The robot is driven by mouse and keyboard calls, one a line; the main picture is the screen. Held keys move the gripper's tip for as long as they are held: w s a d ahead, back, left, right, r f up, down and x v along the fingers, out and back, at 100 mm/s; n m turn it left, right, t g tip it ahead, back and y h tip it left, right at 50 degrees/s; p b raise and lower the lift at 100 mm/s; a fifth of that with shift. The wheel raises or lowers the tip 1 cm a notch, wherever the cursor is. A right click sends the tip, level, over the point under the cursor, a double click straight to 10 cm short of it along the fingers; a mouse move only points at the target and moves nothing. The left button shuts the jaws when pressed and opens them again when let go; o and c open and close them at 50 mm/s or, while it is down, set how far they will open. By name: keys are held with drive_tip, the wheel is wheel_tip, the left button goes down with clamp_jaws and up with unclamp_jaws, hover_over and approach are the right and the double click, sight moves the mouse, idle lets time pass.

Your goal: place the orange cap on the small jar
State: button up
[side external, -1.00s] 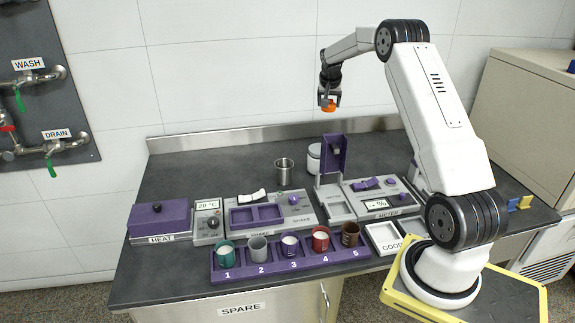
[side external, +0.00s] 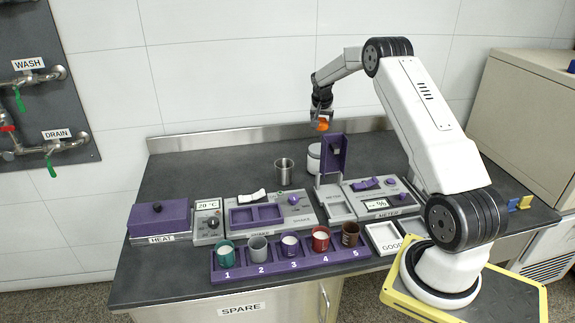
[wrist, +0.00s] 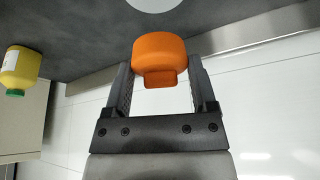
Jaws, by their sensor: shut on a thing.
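The orange cap (side external: 322,126) is held between the fingers of my gripper (side external: 321,119), in the air above the back of the bench. In the wrist view the orange cap (wrist: 160,58) sits between the two dark fingertips of my gripper (wrist: 160,75), which touch its sides. A small white jar (side external: 314,158) stands on the bench below the cap, partly hidden behind the raised purple lid. A pale round shape (wrist: 155,4), cut off by the top edge of the wrist view, may be this jar. The cap is apart from the jar.
The raised purple lid (side external: 334,154) of the meter stands close in front of the jar. A steel cup (side external: 284,171) is to its left. A purple rack (side external: 240,272) with several cups lies at the front. The back left bench is clear.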

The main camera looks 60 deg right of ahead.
drive_tip(key=shift+f, duration=2.15)
drive_tip(key=shift+f, duration=0.1)
drive_tip(key=shift+f, duration=1.75)
drive_tip(key=shift+f, duration=0.15)
drive_tip(key=o, duration=1.1)
drive_tip(key=shift+r, duration=0.2)
drive_tip(key=shift+v, duration=5.95)
